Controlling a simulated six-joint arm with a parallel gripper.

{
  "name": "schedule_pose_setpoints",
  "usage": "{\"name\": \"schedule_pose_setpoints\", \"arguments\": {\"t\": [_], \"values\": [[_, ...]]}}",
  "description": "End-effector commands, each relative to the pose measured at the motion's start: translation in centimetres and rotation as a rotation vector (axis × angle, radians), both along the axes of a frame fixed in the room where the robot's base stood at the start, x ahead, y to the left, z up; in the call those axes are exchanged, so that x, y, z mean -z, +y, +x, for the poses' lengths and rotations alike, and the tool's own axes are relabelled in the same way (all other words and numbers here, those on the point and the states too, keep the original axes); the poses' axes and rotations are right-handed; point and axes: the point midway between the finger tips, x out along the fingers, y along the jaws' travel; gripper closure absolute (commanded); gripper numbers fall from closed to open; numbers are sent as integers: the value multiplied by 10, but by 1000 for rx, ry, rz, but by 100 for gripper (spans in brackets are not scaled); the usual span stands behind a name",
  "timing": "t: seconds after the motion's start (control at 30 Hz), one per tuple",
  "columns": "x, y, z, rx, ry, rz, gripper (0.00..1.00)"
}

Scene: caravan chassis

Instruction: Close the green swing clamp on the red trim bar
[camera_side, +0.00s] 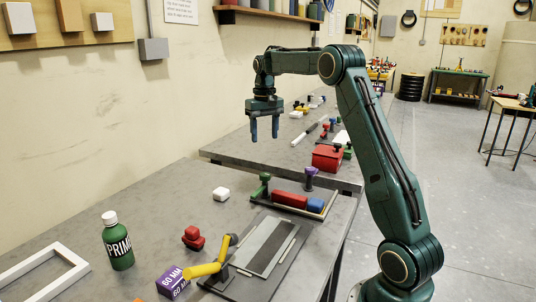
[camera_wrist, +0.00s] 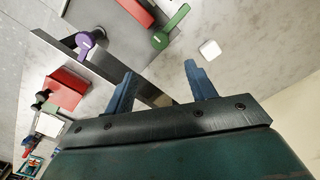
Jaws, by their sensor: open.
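The green swing clamp (camera_side: 262,187) stands at the left end of the red trim bar (camera_side: 290,200) in the side view. In the wrist view the green clamp (camera_wrist: 172,27) is at the top, and its arm points away to the upper right, beside the red bar (camera_wrist: 127,9) rather than across it. A purple clamp (camera_side: 310,178) stands behind the bar, and shows at upper left in the wrist view (camera_wrist: 86,42). My gripper (camera_side: 265,137) hangs in the air above and behind the fixture, fingers down, apart and empty; the fingers also show in the wrist view (camera_wrist: 160,72).
A blue block (camera_side: 316,205) sits right of the red bar. A white block (camera_side: 221,194) lies left of the fixture. A yellow clamp (camera_side: 208,269), purple box (camera_side: 172,282) and green bottle (camera_side: 117,245) stand nearer the camera. A red box (camera_side: 327,157) sits on the bench behind.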

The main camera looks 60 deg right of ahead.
Motion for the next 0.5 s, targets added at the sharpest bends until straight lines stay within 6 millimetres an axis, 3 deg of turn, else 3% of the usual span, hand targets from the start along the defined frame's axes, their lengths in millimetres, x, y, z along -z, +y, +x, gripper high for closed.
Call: {"name": "schedule_pose_setpoints", "arguments": {"t": [0.27,0.5], "values": [[20,1,0,-1,1,1,44],[54,1,0,-1,2,2,44]]}}
